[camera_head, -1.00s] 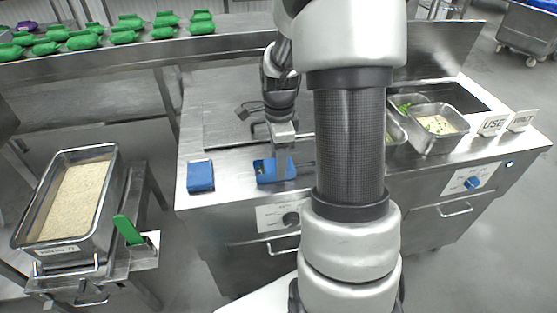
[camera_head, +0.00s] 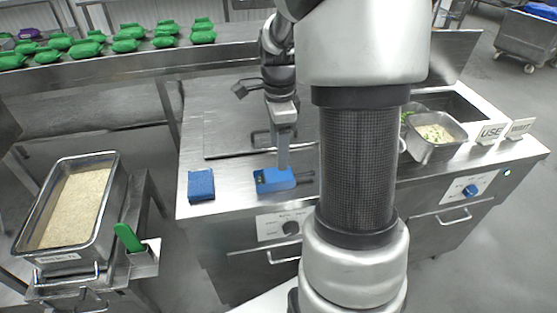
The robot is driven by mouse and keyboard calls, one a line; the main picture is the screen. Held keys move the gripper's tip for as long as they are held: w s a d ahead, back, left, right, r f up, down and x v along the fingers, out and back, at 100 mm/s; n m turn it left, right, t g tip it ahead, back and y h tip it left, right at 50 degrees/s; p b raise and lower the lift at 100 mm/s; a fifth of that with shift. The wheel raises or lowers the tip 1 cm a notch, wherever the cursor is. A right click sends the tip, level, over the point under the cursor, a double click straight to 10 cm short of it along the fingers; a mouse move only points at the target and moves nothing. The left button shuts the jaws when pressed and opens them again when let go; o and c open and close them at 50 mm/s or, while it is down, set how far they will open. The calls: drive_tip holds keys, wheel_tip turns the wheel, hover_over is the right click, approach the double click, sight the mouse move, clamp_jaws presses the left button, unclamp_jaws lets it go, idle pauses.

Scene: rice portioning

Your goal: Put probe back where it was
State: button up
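A blue holder-like block (camera_head: 275,181) sits on the steel counter near its front edge; it may hold the probe, but I cannot make the probe out clearly. A thin dark piece (camera_head: 305,176) shows at the block's right end. My gripper (camera_head: 283,166) points down at the block, its grey fingers overlapping the block's back edge in the picture. I cannot tell whether they touch it, or whether they are open or shut. My arm hides part of the counter to the right.
A blue sponge-like block (camera_head: 201,185) lies left on the counter. A steel pan of rice (camera_head: 108,215) and a green-handled tool (camera_head: 128,237) stand at lower left. Food pans (camera_head: 437,152) and sign cards (camera_head: 490,134) are at right. Green packs (camera_head: 127,46) line the back shelf.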

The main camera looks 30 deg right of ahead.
drive_tip(key=shift+r, duration=2)
